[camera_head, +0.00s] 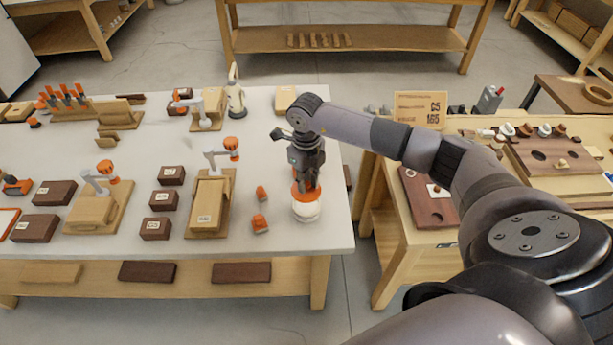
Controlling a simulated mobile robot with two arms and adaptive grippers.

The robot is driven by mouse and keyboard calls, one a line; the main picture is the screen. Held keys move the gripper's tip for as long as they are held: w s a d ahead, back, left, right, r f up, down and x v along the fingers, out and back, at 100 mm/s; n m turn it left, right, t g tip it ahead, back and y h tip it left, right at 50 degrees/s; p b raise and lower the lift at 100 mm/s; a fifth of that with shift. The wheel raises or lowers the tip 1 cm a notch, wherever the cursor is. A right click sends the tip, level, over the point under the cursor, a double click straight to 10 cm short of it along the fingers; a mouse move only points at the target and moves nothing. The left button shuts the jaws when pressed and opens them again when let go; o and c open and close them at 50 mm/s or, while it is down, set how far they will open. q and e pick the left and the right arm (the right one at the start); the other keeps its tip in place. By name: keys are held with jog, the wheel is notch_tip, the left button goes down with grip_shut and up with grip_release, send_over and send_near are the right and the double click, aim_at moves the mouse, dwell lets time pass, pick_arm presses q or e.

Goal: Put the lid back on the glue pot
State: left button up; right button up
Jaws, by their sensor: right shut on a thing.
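The glue pot (306,212) is a squat white pot near the right end of the white bench top. An orange lid (299,194) is right at the pot's top, partly hidden by my gripper; I cannot tell whether it rests fully on the rim or just above it. My right gripper (307,184) points down over the pot and is shut on the orange lid. My left gripper is not in view.
Two small orange pieces (260,222) lie just left of the pot. A wooden block stand (208,205) with an orange-tipped clamp (232,145) stands further left. A white bottle (236,97) stands behind. The bench's front right corner is clear.

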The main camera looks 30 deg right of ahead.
aim_at(307, 190)
jog(key=shift+f+b, duration=0.45)
jog(key=shift+f, duration=0.4)
jog(key=shift+s+f+b, duration=0.15)
jog(key=shift+f+b, duration=0.4)
jog(key=shift+f, duration=0.25)
jog(key=shift+f+b, duration=0.65)
jog(key=shift+f, duration=0.4)
pick_arm(q)
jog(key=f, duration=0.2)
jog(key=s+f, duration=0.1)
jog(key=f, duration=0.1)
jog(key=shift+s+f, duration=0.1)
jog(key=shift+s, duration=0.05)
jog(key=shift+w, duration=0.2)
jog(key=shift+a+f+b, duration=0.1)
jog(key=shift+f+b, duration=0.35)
jog(key=shift+b, duration=0.25)
pick_arm(e)
jog(key=shift+f, duration=0.15)
jog(key=o, duration=0.9)
